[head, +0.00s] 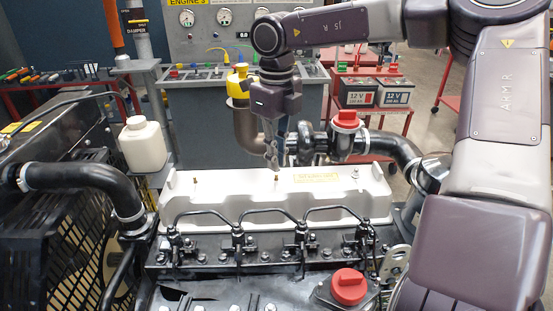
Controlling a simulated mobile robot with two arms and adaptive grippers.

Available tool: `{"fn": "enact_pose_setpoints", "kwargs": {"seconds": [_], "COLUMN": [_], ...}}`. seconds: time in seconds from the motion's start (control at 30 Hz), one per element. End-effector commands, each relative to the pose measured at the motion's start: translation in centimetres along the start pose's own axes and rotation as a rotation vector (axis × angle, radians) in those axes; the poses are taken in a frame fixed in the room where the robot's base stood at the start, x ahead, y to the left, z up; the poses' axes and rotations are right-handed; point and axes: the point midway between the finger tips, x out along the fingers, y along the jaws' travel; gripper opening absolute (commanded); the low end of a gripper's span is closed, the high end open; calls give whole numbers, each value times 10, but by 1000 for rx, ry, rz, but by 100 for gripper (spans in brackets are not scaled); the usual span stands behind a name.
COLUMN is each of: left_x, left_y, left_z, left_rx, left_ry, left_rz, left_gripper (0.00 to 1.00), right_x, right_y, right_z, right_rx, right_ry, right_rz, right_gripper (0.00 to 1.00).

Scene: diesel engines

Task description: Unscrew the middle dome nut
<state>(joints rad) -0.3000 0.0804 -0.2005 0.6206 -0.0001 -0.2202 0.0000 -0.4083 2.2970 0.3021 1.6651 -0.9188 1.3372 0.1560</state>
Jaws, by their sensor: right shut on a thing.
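The white valve cover (230,201) lies along the top of the engine. A small copper-coloured stud (276,183) stands at its middle. My right gripper (272,163) points down just above this stud, its fingers shut. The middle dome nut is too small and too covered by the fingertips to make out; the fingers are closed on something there. Another small stud (195,181) shows near the cover's left end, and a small silvery nut (355,173) near its right end. My left gripper is not in view.
Black injector pipes (240,215) run along the cover's front. A red cap (349,286) sits at front right, another red cap (345,119) behind the cover. A white bottle (142,145) stands at left. A dark hose (75,178) crosses the left side.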

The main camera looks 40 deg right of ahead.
Motion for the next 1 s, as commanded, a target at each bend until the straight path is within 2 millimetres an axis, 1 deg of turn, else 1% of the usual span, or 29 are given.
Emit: {"fn": "enact_pose_setpoints", "kwargs": {"seconds": [0.03, 0.6, 1.0], "left_x": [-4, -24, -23], "left_y": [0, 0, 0], "left_z": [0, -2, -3], "left_rx": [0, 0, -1], "left_ry": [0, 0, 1], "left_rz": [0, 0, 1], "left_gripper": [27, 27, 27], "right_x": [-6, -38, -38], "right_y": [0, 0, 0], "right_z": [0, 0, 0], "right_rx": [0, 1, 0], "right_ry": [-1, 0, 0], "right_rz": [-1, 0, 0], "right_gripper": [0, 0, 0]}}
